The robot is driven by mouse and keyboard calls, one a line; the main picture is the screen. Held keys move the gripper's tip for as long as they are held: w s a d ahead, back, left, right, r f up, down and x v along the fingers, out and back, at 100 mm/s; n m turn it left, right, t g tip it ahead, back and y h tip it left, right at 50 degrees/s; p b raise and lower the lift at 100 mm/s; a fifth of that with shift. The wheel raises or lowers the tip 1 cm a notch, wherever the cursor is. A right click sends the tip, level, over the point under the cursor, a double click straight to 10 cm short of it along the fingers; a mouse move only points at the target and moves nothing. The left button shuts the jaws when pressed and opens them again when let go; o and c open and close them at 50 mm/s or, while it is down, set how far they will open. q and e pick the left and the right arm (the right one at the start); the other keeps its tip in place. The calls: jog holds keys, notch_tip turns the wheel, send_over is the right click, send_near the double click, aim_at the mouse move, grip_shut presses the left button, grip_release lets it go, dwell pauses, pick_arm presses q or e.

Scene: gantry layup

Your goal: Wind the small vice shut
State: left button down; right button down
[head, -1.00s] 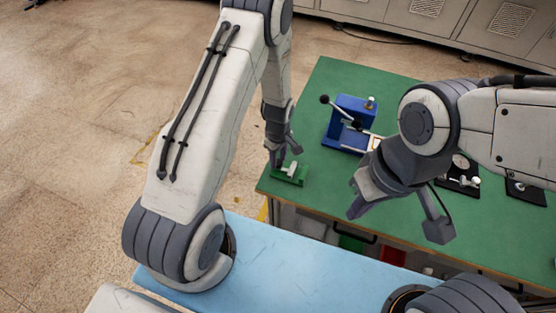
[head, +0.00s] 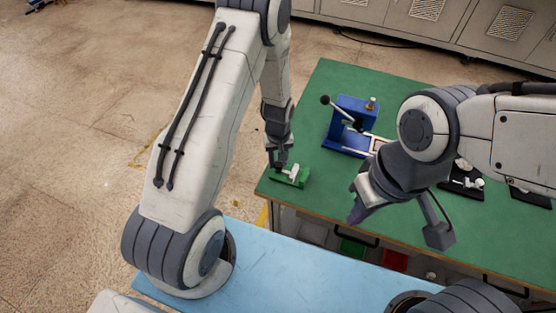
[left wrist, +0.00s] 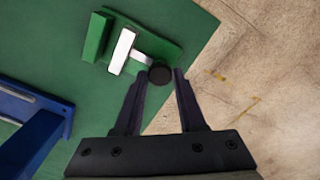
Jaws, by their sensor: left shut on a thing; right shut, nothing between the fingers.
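The small green vice (head: 290,176) sits at the near left corner of the green table, with a pale sliding jaw (head: 293,171). In the left wrist view, the vice (left wrist: 95,38) shows its white jaw (left wrist: 122,52) apart from the green fixed jaw, with a gap between them. A pale screw runs from the white jaw to a dark round knob (left wrist: 160,73). My left gripper (head: 277,165) points down at the vice's left end, its fingers (left wrist: 159,80) shut on the knob. My right gripper (head: 357,212) is shut and empty, above the table's front edge.
A blue press-like fixture (head: 350,125) with a black-knobbed lever stands behind and right of the vice. Black plates (head: 462,185) with small parts lie further right, partly behind my right arm. Green and red bins (head: 393,260) show below the table edge.

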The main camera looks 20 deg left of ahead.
aim_at(278, 163)
pick_arm(q)
jog(key=shift+w, duration=0.1)
jog(key=c, duration=0.5)
grip_release()
jog(key=shift+r, duration=0.6)
notch_tip(278, 163, up, 9)
jog(key=b, duration=0.2)
jog(key=shift+r, duration=0.15)
